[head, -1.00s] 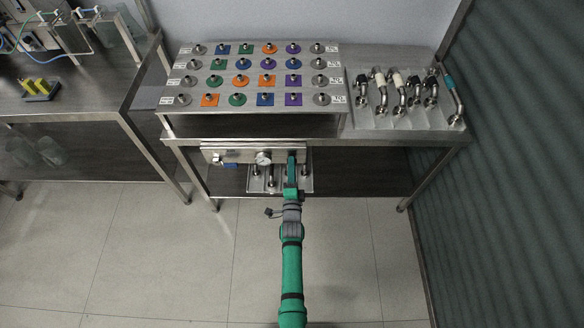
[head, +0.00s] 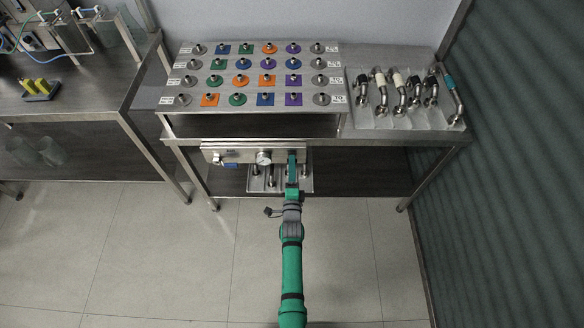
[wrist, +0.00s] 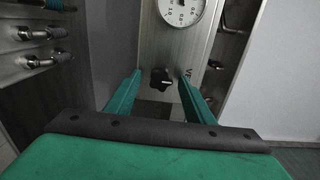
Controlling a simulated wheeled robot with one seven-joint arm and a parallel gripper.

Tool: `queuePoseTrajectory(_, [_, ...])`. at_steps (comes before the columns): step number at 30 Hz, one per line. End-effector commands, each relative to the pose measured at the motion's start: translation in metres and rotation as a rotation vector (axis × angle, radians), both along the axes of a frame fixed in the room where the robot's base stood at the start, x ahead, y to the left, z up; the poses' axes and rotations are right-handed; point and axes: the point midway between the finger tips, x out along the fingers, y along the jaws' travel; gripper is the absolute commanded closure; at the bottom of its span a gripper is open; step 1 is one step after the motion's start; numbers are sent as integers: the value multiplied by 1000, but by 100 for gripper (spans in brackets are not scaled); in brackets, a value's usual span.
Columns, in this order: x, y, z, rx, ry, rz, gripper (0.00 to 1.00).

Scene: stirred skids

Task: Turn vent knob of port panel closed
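The port panel (head: 230,154) is a steel panel at the front of the lower shelf in the head view. In the wrist view its steel face (wrist: 165,52) carries a round gauge and partly hidden lettering starting with V. The vent knob (wrist: 161,79) is a small black knob on that face, below the gauge. My gripper (wrist: 160,74) is open, its two green fingers on either side of the knob with gaps visible to both. In the head view my gripper (head: 291,165) is in front of the panel's right part and hides the knob.
The gauge (wrist: 181,10) is close above the knob. A tray (head: 256,184) with metal fittings lies below. The bench above holds a board (head: 215,78) of coloured ports and a tray (head: 395,122) of bent pipes.

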Motion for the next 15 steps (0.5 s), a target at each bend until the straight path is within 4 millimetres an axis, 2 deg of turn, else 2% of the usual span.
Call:
queuePoseTrajectory(8, [-4, 0, 0, -1, 0, 0, 52])
queuePoseTrajectory(11, [-14, 0, 0, -2, 0, 0, 52])
queuePoseTrajectory(15, [-38, -1, -1, -1, 1, 0, 52])
